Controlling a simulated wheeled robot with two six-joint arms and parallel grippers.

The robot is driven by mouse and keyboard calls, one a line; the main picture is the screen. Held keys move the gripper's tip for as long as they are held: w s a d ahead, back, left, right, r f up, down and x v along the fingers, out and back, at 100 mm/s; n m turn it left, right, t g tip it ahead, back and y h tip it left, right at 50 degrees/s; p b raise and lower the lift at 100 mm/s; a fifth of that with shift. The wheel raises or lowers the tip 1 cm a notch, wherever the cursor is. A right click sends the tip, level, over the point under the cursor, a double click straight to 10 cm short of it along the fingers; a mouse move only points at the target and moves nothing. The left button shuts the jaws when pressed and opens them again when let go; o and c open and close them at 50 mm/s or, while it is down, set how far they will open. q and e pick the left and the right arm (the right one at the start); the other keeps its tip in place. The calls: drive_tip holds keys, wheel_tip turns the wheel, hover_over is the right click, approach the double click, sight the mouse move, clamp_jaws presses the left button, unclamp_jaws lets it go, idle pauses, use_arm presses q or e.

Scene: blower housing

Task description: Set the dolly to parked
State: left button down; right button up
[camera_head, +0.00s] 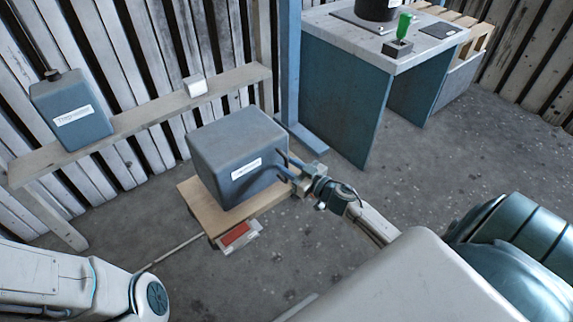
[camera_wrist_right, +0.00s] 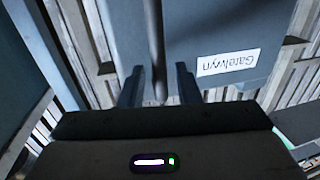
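The dolly (camera_head: 191,196) is a low wooden platform on the floor. A large grey box (camera_head: 232,150) with a white label stands on it. A red panel in a pale frame (camera_head: 236,235) shows low at the dolly's front edge; its exact position setting cannot be read. My right gripper (camera_head: 281,163) is at the box's right side, fingers toward it. In the right wrist view its fingers (camera_wrist_right: 160,68) are apart, with a dark upright bar or edge between them; the box (camera_wrist_right: 210,30) is beyond. My left arm shows at bottom left, its gripper out of view.
A thin pale rod (camera_head: 173,250) runs from the dolly toward the lower left. A shelf (camera_head: 136,118) along the slatted wall holds a grey container (camera_head: 72,112) and a white block (camera_head: 195,86). A bench (camera_head: 345,45) stands behind a blue post (camera_head: 289,60). Floor at right is clear.

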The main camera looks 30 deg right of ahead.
drive_tip(key=shift+w+a, duration=0.15)
drive_tip(key=shift+w, duration=0.25)
clamp_jaws()
